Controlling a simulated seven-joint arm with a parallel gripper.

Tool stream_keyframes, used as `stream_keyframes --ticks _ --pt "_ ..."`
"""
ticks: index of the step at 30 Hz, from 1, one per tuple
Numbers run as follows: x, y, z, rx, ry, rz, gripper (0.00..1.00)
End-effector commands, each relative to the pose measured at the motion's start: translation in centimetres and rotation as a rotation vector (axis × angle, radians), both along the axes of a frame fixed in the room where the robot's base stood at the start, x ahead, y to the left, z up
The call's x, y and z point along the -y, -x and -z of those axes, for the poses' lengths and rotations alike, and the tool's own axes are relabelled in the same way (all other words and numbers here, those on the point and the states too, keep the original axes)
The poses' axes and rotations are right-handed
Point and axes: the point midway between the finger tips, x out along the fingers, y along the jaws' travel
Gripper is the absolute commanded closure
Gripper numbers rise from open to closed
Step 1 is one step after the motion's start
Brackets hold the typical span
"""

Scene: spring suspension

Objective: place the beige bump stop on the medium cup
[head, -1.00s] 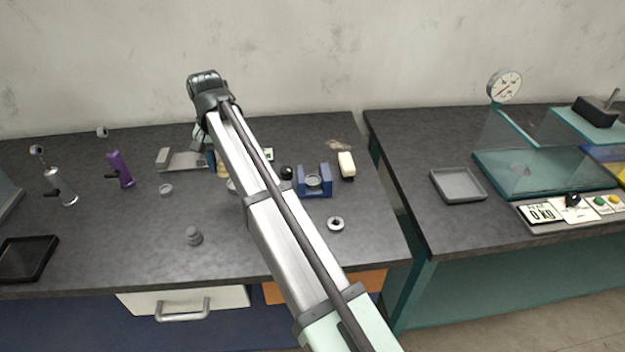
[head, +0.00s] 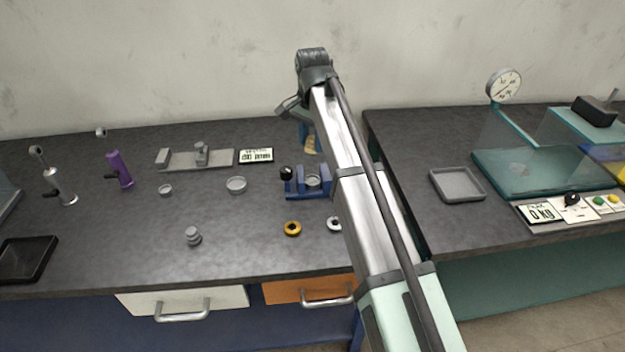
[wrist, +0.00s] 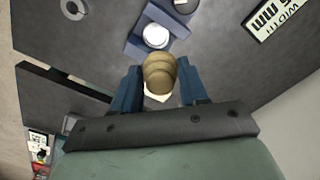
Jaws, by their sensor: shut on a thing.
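The beige bump stop (wrist: 160,74) is clamped between the blue fingers of my gripper (wrist: 158,88) in the wrist view. It also shows in the head view (head: 311,146), held above the bench behind the blue fixture, with part of my gripper (head: 304,132) hidden by my arm. A light grey cup (head: 313,181) sits in the blue fixture (head: 294,188); in the wrist view this cup (wrist: 156,36) lies just beyond the bump stop, apart from it. Two other cups stand on the bench, a small one (head: 165,189) and a wider one (head: 236,185). Which is the medium one I cannot tell for sure.
A black knob (head: 287,173) is at the fixture's left. A gold ring (head: 292,228) and a silver ring (head: 334,224) lie in front. A digital display (head: 256,155) and a grey caliper-like tool (head: 196,158) are left. The bench edge and a gap lie right.

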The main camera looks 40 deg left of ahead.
Motion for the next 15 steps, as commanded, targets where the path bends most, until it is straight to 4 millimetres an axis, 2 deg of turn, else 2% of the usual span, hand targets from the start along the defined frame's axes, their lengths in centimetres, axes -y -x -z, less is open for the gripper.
stream_keyframes --ticks 9,15 --pt "0.3 0.31 0.04 -0.015 0.012 0.39 0.86" --pt "0.35 0.36 0.05 -0.017 0.014 0.531 0.86"
